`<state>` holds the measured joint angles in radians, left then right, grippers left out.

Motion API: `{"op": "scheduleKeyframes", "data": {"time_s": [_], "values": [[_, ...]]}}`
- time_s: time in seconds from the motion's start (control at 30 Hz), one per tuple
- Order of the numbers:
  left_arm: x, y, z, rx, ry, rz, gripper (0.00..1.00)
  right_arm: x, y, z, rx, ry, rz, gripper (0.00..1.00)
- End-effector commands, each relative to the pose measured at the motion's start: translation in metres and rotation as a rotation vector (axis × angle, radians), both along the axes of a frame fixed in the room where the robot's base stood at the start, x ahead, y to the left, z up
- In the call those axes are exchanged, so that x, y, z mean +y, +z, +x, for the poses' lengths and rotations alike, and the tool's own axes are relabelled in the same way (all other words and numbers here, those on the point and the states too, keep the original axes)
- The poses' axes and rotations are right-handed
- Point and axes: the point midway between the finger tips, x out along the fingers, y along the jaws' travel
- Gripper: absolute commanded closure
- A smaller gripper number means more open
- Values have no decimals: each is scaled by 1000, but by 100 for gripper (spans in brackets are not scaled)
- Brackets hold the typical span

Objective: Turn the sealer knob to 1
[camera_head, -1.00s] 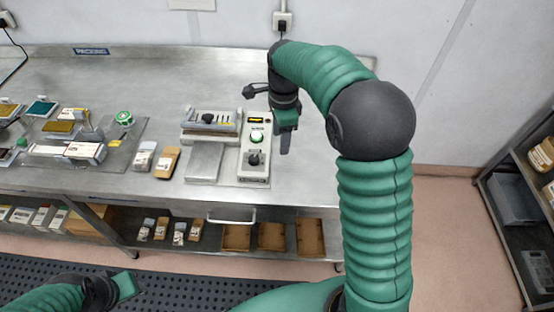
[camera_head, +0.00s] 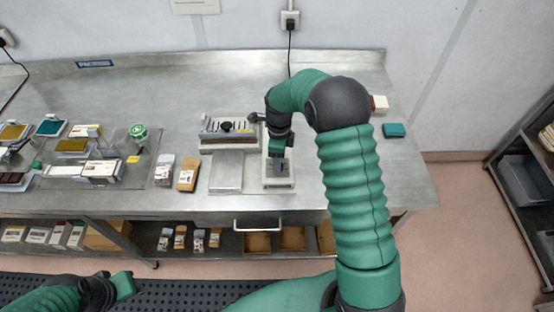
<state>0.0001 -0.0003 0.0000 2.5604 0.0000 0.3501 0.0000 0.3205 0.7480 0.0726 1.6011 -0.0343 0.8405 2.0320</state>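The sealer (camera_head: 227,171) stands on the steel bench, with its control panel (camera_head: 279,184) on its right side. My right gripper (camera_head: 279,167) points down over this panel, its dark fingertips at the place of the knob. The knob is hidden behind the gripper, so its setting and any contact cannot be told. Whether the fingers are open or shut cannot be seen. My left gripper (camera_head: 124,285) is at the lower left, in front of the bench and away from the sealer; its finger gap does not show clearly.
Packets (camera_head: 188,173) lie left of the sealer, beside a tray (camera_head: 143,181) with moulds and a green-topped item (camera_head: 138,131). A teal block (camera_head: 394,130) and a small white-and-red box (camera_head: 380,103) lie at the right. The bench's front right is clear.

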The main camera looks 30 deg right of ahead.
Motion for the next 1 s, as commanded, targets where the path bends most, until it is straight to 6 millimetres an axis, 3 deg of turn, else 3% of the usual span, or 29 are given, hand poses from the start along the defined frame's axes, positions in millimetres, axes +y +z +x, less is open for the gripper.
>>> {"op": "scheduleKeyframes", "data": {"time_s": [0.3,0.7,1.0], "values": [[0,0,0,0,0,0,64,7,-5,-1,0,2,-5,47],[0,1,0,0,0,0,64,5,-5,-1,2,2,-1,98],[0,1,0,0,0,0,64,3,-6,-3,6,5,-4,100]]}}
